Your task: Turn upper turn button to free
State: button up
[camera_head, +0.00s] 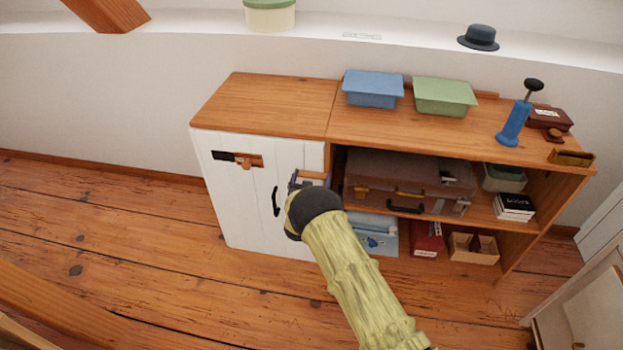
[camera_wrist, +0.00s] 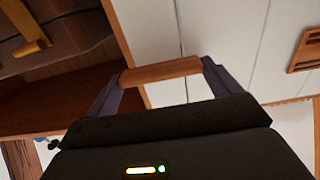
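The upper turn button (camera_wrist: 160,71) is a plain wooden bar. My gripper (camera_wrist: 160,80) is at the button, with one finger at each end of the bar. The fingers are wide apart; whether they touch the ends cannot be told. In the head view my gripper (camera_head: 309,178) is at the right edge of the white door (camera_head: 235,205). My wrist hides part of the door edge below it.
The door has a black handle (camera_head: 276,201) close left of my gripper and a dark and wooden fitting (camera_head: 238,160) farther left. Blue and green bins (camera_head: 373,87) stand on the cabinet top. The floor in front is clear.

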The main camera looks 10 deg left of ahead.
jog(key=shift+f+m, duration=0.1)
jog(key=shift+m, duration=0.2)
jog(key=m+b, duration=0.2)
jog(key=m, duration=0.1)
jog(key=shift+d+f, duration=0.1)
jog(key=shift+d, duration=0.05)
jog(key=m+b, duration=0.2)
jog(key=m, duration=0.3)
jog(key=shift+f+m+b, duration=0.1)
jog(key=shift+m+b, duration=0.3)
jog(key=shift+d+f+m+b, duration=0.1)
jog(key=shift+m+b, duration=2.4)
jog(key=shift+m, duration=1.8)
jog(key=o, duration=0.7)
jog(key=shift+o, duration=0.2)
jog(key=shift+s, duration=0.1)
